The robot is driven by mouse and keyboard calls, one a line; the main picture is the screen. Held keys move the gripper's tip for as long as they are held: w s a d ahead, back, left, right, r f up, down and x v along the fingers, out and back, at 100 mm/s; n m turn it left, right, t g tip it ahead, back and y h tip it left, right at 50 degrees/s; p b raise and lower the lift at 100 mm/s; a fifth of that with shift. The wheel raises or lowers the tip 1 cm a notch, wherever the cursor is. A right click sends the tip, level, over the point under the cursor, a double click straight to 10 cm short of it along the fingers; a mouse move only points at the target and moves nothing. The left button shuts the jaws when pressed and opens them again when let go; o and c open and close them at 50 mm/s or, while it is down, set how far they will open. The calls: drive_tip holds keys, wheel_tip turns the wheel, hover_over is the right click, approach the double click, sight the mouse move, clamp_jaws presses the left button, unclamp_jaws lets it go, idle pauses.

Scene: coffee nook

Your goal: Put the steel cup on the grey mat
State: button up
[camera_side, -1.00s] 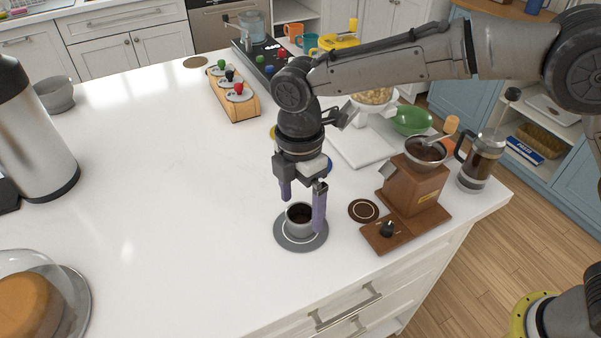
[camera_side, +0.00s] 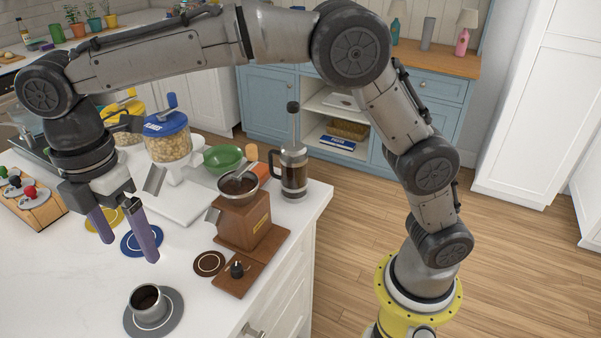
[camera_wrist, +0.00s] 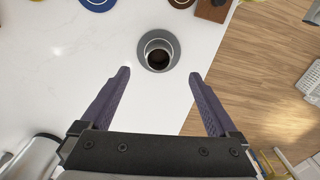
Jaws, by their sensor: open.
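The steel cup (camera_side: 147,302), with dark contents, stands upright on the round grey mat (camera_side: 174,316) near the counter's front edge. The wrist view shows the cup (camera_wrist: 158,56) within the rim of the grey mat (camera_wrist: 173,48). My gripper (camera_side: 130,250) is open and empty, its purple fingers pointing down above the counter. It is above the cup and apart from it. In the wrist view the fingertips of my gripper (camera_wrist: 160,73) are spread wide, with the cup ahead of the gap between them.
A brown mat (camera_side: 209,263) and a wooden grinder (camera_side: 243,222) stand right of the cup; a glass press (camera_side: 293,170) is behind. A blue mat (camera_side: 129,247) and a yellow mat (camera_side: 95,222) lie farther back. The counter left of the cup is clear.

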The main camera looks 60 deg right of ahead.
drive_tip(key=s+d+r+m+t, duration=0.1)
drive_tip(key=s+d+r+m, duration=0.3)
drive_tip(key=d, duration=0.5)
drive_tip(key=s+d+r+m+t, duration=0.2)
drive_tip(key=s+d+m, duration=0.25)
drive_tip(key=d, duration=0.45)
drive_tip(key=s+d+f+m+t, duration=0.2)
drive_tip(key=s+d+f+m, duration=0.4)
drive_tip(key=s+d+m, duration=0.4)
drive_tip(key=s+m, duration=0.1)
drive_tip(key=s, duration=0.2)
drive_tip(key=shift+s+d+f+t, duration=0.2)
drive_tip(key=shift+s+d+t, duration=0.2)
